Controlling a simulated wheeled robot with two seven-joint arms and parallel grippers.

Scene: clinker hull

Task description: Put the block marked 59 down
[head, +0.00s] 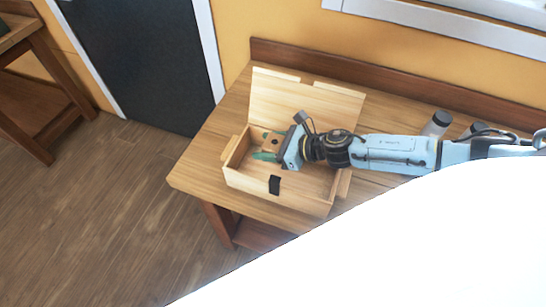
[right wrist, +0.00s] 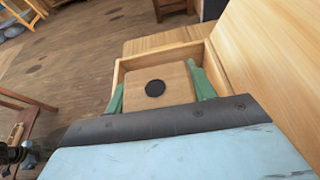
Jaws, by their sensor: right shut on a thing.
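My right gripper (head: 267,146) reaches from the right into an open wooden box (head: 250,184). Its green fingers are shut on a light wooden block (head: 276,142). In the right wrist view the block (right wrist: 138,96) sits between the fingers (right wrist: 157,90) and shows a round black spot on its face. No number can be read on it. The block is within the box's walls at its left end; I cannot tell whether it touches the floor of the box. The box's lid (head: 305,106) stands raised at the back. My left gripper is not in view.
The box stands on a wooden table (head: 205,165) against a yellow wall. Two grey-capped containers (head: 436,124) stand behind my right arm. The box floor right of the gripper looks bare. A large white shape covers the lower right of the head view.

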